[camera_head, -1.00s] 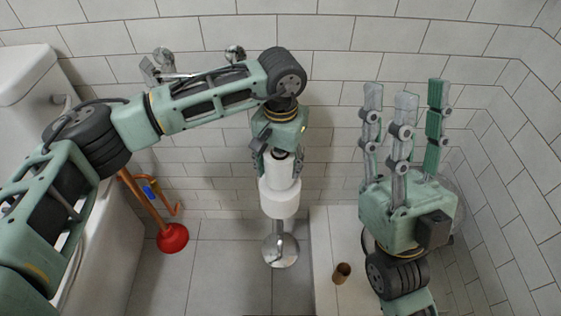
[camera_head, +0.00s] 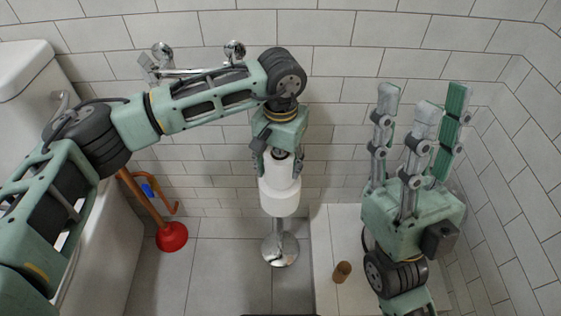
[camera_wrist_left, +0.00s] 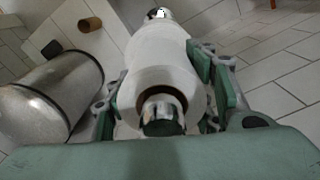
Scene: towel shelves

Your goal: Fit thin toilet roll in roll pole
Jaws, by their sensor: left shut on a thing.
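The thin toilet roll (camera_head: 280,171) is white and upright, directly above a wider white roll (camera_head: 279,197) on the chrome roll pole (camera_head: 280,249). My left gripper (camera_head: 279,168) points down with its fingers shut around the thin roll's sides. In the left wrist view the thin roll (camera_wrist_left: 164,78) lies between the fingers, and the pole's shiny tip (camera_wrist_left: 162,112) shows inside its hole. The thin roll appears to be around the pole; whether it touches the wider roll is hard to tell. My right gripper (camera_head: 423,103) is empty, fingers up and spread.
A red plunger (camera_head: 172,237) and a white toilet (camera_head: 30,85) are at the left. A metal bin (camera_wrist_left: 45,100) shows in the left wrist view. Tiled walls close off the back and right.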

